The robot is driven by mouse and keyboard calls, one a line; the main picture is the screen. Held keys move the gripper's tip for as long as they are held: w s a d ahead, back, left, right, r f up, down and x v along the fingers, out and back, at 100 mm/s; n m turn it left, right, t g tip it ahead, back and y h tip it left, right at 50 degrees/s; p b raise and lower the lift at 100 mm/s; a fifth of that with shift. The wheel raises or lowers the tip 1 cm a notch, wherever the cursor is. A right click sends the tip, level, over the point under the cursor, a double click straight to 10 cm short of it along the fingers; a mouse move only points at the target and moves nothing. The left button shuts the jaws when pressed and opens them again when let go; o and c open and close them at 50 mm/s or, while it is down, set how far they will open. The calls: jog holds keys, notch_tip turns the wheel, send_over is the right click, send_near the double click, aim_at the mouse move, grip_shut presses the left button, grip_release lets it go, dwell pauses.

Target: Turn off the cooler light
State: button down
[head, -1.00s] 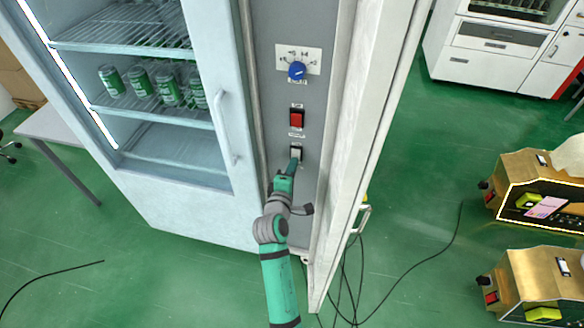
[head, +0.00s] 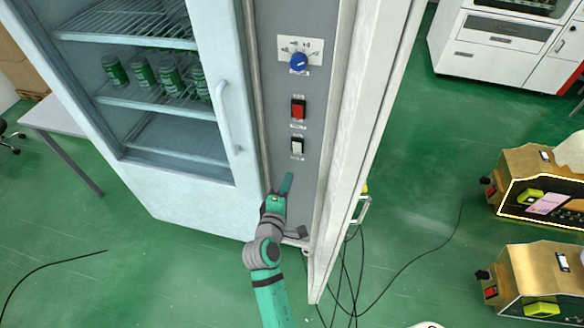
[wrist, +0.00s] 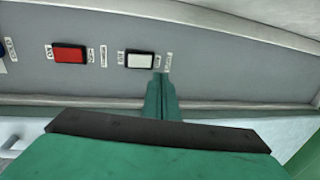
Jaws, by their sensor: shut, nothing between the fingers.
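The cooler (head: 190,205) stands at the left with its glass door shut, and its interior light strip is dark. On the grey control panel (head: 280,90) are a blue knob (head: 298,62), a red switch (head: 298,108) and a white switch (head: 297,145) at the bottom. The white switch also shows in the wrist view (wrist: 140,60), with the red switch (wrist: 69,54) to its left. My gripper (head: 286,183) is shut and empty, below the white switch and apart from it in the head view. In the wrist view its tips (wrist: 161,80) are just right of and below that switch.
An open panel door (head: 365,130) stands close to the right of my arm. Green cans (head: 170,78) sit inside the cooler. Black cables (head: 345,270) lie on the floor. Two golden machines (head: 540,280) are at the far right.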

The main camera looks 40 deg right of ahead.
jog(key=s+a, duration=0.1)
jog(key=a, duration=0.1)
jog(key=s+a+f, duration=0.1)
jog(key=s, duration=0.1)
jog(key=shift+s+a, duration=0.1)
jog(key=shift+a, duration=0.3)
jog(key=s+a+f+t+y, duration=0.1)
jog(key=s+a+f+y, duration=0.25)
jog(key=a, duration=0.25)
jog(key=s+a+f+m+t+y, duration=0.1)
jog(key=s+a+f+y, duration=0.1)
jog(key=s+a, duration=0.35)
jog(key=s+a+f+t+y, duration=0.2)
jog(key=s+a, duration=0.1)
jog(key=a, duration=0.4)
jog(key=s+a+r+m+y, duration=0.2)
jog(key=s+a+r+m, duration=0.1)
jog(key=s, duration=0.5)
jog(key=s+a+r+m+t+y, duration=0.1)
jog(key=s+a+r+m, duration=0.3)
jog(key=s, duration=0.5)
jog(key=shift+a+r+y, duration=0.2)
jog(key=shift+a+y, duration=0.6)
jog(key=shift+y, duration=0.05)
